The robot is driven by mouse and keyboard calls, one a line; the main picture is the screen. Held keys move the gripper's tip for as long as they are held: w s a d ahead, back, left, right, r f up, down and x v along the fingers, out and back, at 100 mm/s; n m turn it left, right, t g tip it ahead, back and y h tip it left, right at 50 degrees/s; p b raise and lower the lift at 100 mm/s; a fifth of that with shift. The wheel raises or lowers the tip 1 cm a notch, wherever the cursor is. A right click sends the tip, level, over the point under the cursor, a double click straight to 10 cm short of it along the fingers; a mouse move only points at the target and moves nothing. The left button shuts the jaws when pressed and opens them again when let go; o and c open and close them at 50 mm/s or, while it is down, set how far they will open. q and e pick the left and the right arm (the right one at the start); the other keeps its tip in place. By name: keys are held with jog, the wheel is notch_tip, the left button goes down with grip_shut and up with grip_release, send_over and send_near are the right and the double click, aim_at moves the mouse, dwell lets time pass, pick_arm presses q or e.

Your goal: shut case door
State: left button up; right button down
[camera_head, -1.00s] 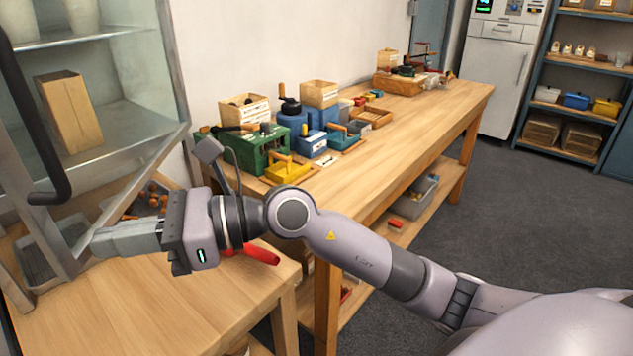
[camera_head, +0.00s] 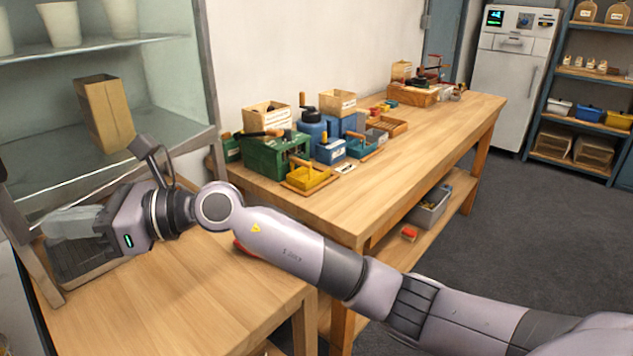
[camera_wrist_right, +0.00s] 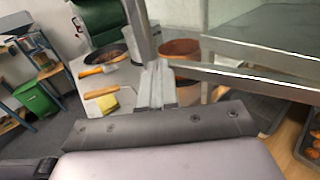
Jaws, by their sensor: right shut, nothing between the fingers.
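The glass display case (camera_head: 208,90) stands at the left of the head view, with a metal frame and glass shelves. A slanted metal frame (camera_head: 32,262) at the left edge looks like part of the case door; most of it is cut off, and its handle is not visible. My right gripper (camera_head: 48,224) is shut and empty beside this frame, low at the case front. In the right wrist view my shut fingers (camera_wrist_right: 157,88) are close to metal frame bars (camera_wrist_right: 250,80); I cannot tell whether they touch. My left gripper is not in view.
A paper bag (camera_head: 103,115) and white cups (camera_head: 58,24) stand in the case. A dark tray (camera_head: 68,268) lies low by my gripper. The near wooden table (camera_head: 190,300) is mostly clear under my arm. A long workbench (camera_head: 400,150) carries boxes and tools.

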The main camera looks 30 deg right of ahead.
jog(key=w+a+m+t+h, duration=0.2)
jog(key=w+a, duration=0.4)
jog(key=w, duration=0.4)
jog(key=shift+a+r+m+t+p, duration=0.25)
jog(key=shift+m+t, duration=0.35)
jog(key=shift+t, duration=0.6)
